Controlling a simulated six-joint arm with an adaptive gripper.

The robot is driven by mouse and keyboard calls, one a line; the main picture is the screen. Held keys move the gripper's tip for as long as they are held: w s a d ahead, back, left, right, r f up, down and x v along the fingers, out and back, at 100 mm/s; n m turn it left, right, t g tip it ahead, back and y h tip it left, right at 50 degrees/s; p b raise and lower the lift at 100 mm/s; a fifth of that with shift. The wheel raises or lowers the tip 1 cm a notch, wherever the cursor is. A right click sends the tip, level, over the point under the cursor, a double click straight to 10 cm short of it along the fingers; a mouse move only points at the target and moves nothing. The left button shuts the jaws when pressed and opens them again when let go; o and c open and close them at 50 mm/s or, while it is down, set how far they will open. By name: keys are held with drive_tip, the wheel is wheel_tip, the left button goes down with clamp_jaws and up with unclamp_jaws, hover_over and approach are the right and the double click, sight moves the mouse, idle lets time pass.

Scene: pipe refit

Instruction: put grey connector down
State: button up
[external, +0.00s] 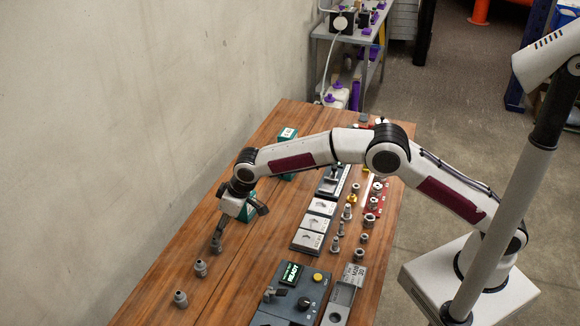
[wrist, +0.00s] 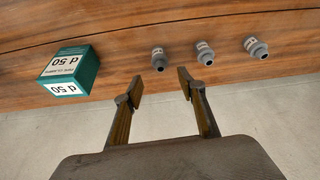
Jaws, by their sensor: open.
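Three grey connectors lie apart on the wooden table. In the wrist view they form a row: a left one (wrist: 158,58), a middle one (wrist: 204,52) and a right one (wrist: 255,47). In the external view, two (external: 200,268) (external: 180,299) lie clear at the lower left, and the third (external: 216,248) is at the tip of a finger, partly hidden. My gripper (external: 240,223) is open and empty. In the wrist view its fingertips (wrist: 158,82) frame the left connector's line, with the connector just beyond them; I cannot tell whether they touch.
A green box (wrist: 68,73) marked "d 50" stands close to the left of my fingers. Another green box (external: 287,135) stands farther back. A grey test unit (external: 296,296), labelled trays (external: 315,222) and several metal fittings fill the table's right side. A wall borders the left.

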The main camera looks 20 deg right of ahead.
drive_tip(key=shift+v, duration=1.05)
drive_tip(key=w+d+r+m, duration=0.1)
drive_tip(key=w+d+r, duration=0.2)
drive_tip(key=d+r, duration=0.45)
drive_tip(key=w+d+r+m, duration=0.15)
drive_tip(key=d+r, duration=0.35)
drive_tip(key=d, duration=0.5)
drive_tip(key=s+d+r+m+t+h, duration=0.1)
drive_tip(key=d+r, duration=0.3)
drive_tip(key=d, duration=0.5)
drive_tip(key=s+d+r+m, duration=0.1)
drive_tip(key=d+r, duration=0.3)
drive_tip(key=d, duration=0.4)
drive_tip(key=s+d+f+m+t+h, duration=0.1)
drive_tip(key=s+d+m, duration=0.4)
drive_tip(key=s+d, duration=2)
drive_tip(key=shift+s+d+f+t+h, duration=0.3)
drive_tip(key=shift+d+f+h, duration=0.4)
drive_tip(key=shift+f+h, duration=0.15)
drive_tip(key=shift+m, duration=0.25)
